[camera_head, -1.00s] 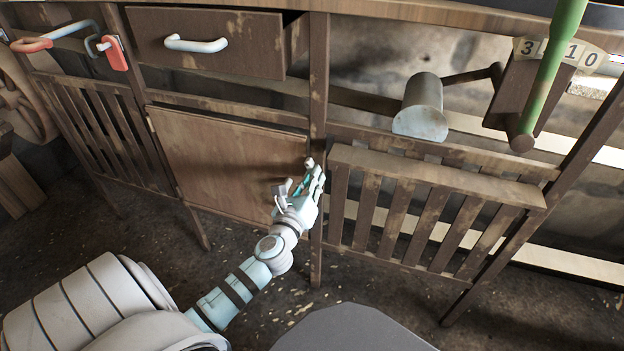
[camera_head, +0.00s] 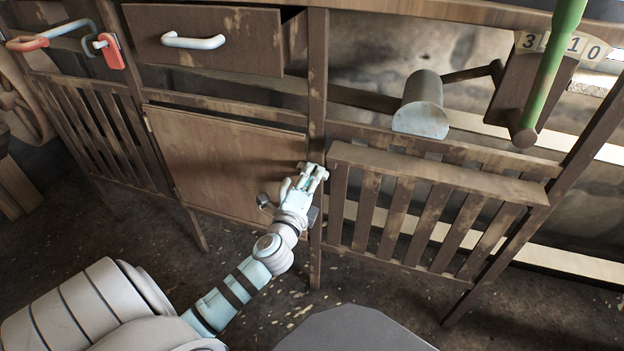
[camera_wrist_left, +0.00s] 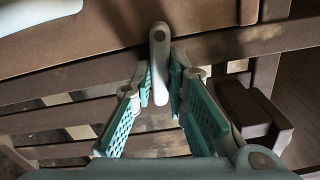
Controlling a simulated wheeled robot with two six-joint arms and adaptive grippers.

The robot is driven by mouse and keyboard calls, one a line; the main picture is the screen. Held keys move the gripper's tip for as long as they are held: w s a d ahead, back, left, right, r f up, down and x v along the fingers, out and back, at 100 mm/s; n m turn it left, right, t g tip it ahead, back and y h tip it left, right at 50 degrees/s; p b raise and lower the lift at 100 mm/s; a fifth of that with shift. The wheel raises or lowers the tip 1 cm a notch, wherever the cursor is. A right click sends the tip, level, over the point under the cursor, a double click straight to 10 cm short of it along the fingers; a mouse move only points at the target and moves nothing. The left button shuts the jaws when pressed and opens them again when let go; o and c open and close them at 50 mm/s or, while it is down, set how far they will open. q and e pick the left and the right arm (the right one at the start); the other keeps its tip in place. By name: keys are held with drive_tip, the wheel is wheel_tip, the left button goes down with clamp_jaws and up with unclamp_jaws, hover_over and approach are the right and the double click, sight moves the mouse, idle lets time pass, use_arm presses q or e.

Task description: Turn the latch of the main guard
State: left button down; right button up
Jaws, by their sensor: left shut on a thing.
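The main guard appears as a wooden door panel (camera_head: 215,160) below the drawer, flush in its frame and looking closed. Its latch (camera_wrist_left: 158,55) is a small pale lever with a round pin head, seen in the left wrist view lying lengthwise between my fingers. In the head view my fingers mostly hide the latch. My right gripper is not in view.
A drawer with a white handle (camera_head: 195,42) is above the panel. A slatted guard (camera_head: 430,215) stands right of the post. A grey cylinder (camera_head: 421,108) and green lever (camera_head: 553,75) are at upper right. A red padlock (camera_head: 111,52) hangs at upper left.

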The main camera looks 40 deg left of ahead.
use_arm(q)
drive_tip(key=shift+n, duration=1.1)
drive_tip(key=c, duration=1.6)
unclamp_jaws()
drive_tip(key=v, duration=1.2)
